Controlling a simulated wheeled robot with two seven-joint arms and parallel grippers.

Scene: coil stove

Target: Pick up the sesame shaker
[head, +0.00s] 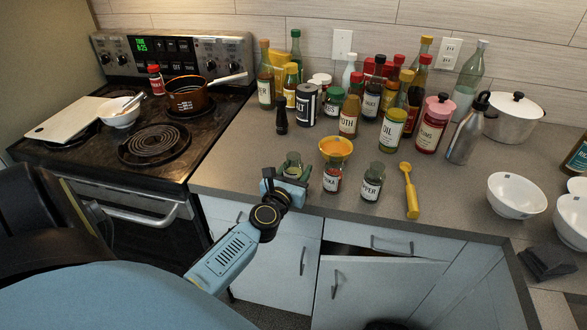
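My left gripper (287,180) is at the counter's front edge, with its fingers at the front and sides of a small glass shaker (293,163). The shaker stands upright and its label is hidden behind the gripper, so I cannot read whether it says sesame. I cannot tell whether the fingers touch or grip it. To its right stand a small jar with a red-brown filling (332,180) and a shaker labelled pepper (371,184). My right gripper is not in view.
A yellow bowl-shaped item (336,147) is just behind the small jars. A yellow spoon (410,190) lies to the right. Several bottles and jars crowd the back of the counter (230,160). The stove (120,160), with a pot (186,97), is at left. White bowls (515,195) stand at right.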

